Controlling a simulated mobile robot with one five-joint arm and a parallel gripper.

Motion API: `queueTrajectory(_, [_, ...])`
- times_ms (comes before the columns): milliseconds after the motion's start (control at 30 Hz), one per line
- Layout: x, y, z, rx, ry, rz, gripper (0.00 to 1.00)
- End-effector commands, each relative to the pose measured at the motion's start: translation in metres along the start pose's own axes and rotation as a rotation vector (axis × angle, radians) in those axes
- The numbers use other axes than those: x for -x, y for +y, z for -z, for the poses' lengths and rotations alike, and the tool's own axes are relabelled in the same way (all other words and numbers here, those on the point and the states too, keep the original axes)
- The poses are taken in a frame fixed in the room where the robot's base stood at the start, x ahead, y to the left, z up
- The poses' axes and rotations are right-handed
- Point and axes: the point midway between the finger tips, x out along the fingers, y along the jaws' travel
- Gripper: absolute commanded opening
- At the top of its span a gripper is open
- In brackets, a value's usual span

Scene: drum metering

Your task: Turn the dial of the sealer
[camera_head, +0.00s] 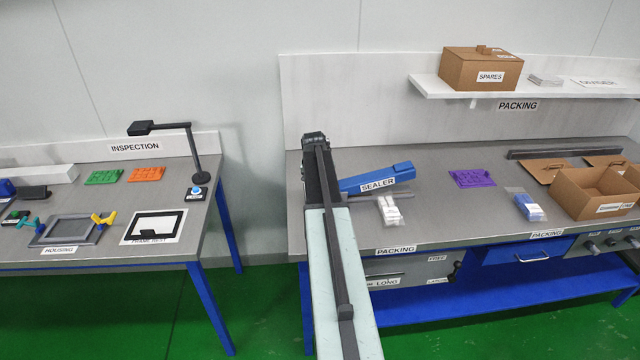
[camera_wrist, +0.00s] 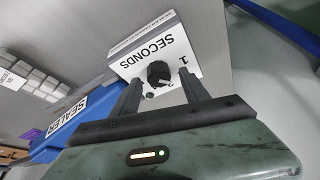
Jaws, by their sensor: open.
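The blue sealer (camera_head: 376,178) lies on the packing bench, with its label facing front. It also shows in the wrist view (camera_wrist: 65,122) at the left. In the wrist view, a white box marked SECONDS (camera_wrist: 190,50) carries a black round dial (camera_wrist: 158,73) with numbers beside it. My gripper (camera_wrist: 165,88) is open, with one dark finger on each side of the dial's lower part. I cannot tell whether the fingers touch the dial. In the head view my arm hides the dial and most of my gripper.
The packing bench (camera_head: 440,213) holds a bagged item (camera_head: 389,209) in front of the sealer, a purple tray (camera_head: 472,178), another bag (camera_head: 524,204) and an open carton (camera_head: 590,200). The inspection table (camera_head: 190,225) stands apart at the left, with a gap between.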

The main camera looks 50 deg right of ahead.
Motion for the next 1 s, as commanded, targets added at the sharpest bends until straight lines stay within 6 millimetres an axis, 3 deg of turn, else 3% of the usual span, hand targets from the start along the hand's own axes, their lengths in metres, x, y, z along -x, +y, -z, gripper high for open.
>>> queueTrajectory(300, [0.062,0.000,0.003,0.001,0.000,0.000,0.53])
queueTrajectory(400, [0.073,0.000,0.002,0.000,0.001,0.000,0.53])
queueTrajectory(900, [0.072,0.000,0.001,-0.001,0.001,0.000,0.53])
queueTrajectory(1000, [0.072,-0.011,-0.003,0.012,0.001,0.006,0.53])
